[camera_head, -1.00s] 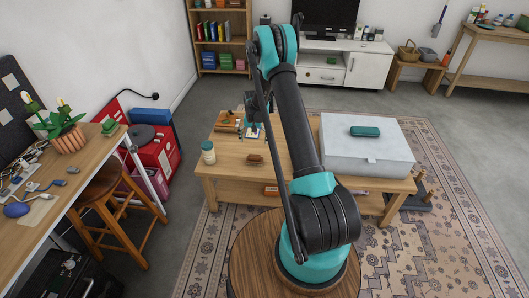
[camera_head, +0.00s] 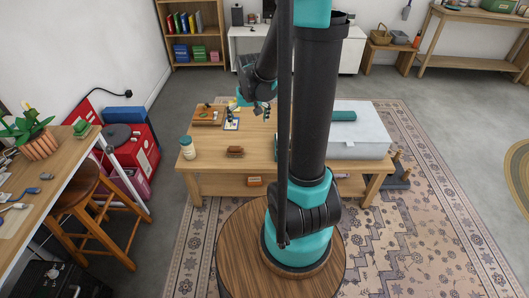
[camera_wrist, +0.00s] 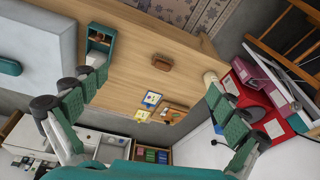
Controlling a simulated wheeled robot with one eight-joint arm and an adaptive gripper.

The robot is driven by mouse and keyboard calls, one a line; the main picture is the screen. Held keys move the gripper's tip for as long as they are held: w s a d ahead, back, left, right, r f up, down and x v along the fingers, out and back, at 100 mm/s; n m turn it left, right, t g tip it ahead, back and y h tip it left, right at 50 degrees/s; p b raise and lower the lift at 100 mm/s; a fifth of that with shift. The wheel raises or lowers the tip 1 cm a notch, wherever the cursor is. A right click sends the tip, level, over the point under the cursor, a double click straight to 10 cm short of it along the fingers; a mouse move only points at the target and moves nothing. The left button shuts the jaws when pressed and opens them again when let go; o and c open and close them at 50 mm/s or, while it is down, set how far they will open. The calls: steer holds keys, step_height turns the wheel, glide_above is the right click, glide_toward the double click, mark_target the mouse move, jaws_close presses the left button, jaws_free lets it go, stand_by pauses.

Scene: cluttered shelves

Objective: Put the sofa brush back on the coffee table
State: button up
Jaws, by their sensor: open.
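A small brown brush-like block (camera_head: 235,151), seemingly the sofa brush, lies on the wooden coffee table (camera_head: 212,163) near its front edge. It also shows in the wrist view (camera_wrist: 162,62), on bare tabletop. My gripper (camera_head: 255,110) is above the table, farther back than the brush. In the wrist view my gripper (camera_wrist: 150,112) has its two teal fingers spread wide, with nothing between them. The brush lies apart from both fingers. My arm hides part of the table's middle and right in the head view.
A jar (camera_head: 188,148) stands at the table's left edge. Cards (camera_head: 231,124) and a wooden tray (camera_head: 208,115) lie behind it. A large white box (camera_head: 360,145) with a teal case (camera_head: 343,115) on top fills the right. A teal open holder (camera_wrist: 98,45) is beside the white box.

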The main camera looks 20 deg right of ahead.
steer(key=s+d+n+t, duration=0.1)
steer(key=s, duration=1.6)
steer(key=shift+s+f, duration=0.15)
steer(key=shift+f, duration=0.2)
